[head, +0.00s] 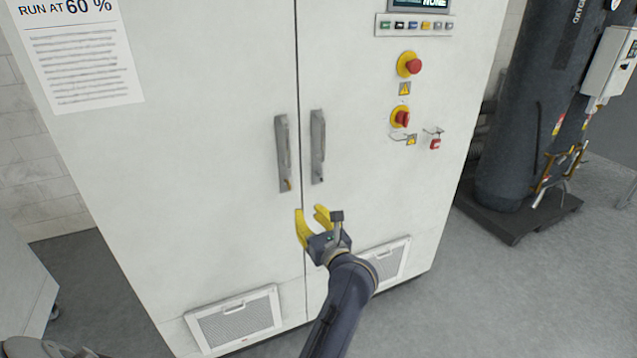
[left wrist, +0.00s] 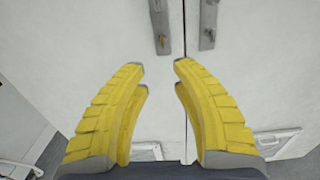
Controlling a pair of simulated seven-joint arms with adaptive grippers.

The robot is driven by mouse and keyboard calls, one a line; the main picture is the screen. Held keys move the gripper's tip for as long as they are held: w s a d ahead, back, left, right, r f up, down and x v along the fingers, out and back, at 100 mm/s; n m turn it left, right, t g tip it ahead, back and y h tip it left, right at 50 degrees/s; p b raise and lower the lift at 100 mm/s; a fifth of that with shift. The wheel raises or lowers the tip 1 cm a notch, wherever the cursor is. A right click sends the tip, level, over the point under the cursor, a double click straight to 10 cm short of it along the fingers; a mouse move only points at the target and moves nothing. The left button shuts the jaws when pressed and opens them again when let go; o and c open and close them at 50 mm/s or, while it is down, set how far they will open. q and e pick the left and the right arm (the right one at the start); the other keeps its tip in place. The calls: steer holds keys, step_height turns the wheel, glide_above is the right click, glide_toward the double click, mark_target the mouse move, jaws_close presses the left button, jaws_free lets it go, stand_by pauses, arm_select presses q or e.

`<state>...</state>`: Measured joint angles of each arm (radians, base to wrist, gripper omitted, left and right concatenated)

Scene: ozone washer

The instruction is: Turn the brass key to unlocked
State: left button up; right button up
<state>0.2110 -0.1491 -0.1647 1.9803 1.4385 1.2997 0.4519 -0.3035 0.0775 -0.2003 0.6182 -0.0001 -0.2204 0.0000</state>
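The brass key (head: 289,185) sits at the lower end of the left door handle (head: 283,150) on the white cabinet. It also shows in the left wrist view (left wrist: 163,40), small, on the handle plate above the gap between my fingers. Its exact turn angle is too small to tell. My left gripper (head: 310,211) has yellow fingers and is open and empty. It is below the handles, in front of the door seam, apart from the key. My right gripper is not in view.
The right door handle (head: 317,146) stands just beside the left one. Red emergency and rotary switches (head: 401,118) are on the right door, with a small red padlock-like tag (head: 435,143). Vent grilles (head: 235,318) are low on the doors. A dark tank (head: 530,110) stands at right.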

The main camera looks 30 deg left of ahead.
mark_target(289, 184)
arm_select(q)
steer(key=x, duration=1.7)
steer(key=shift+w, duration=0.25)
steer(key=shift+d, duration=0.1)
jaws_close()
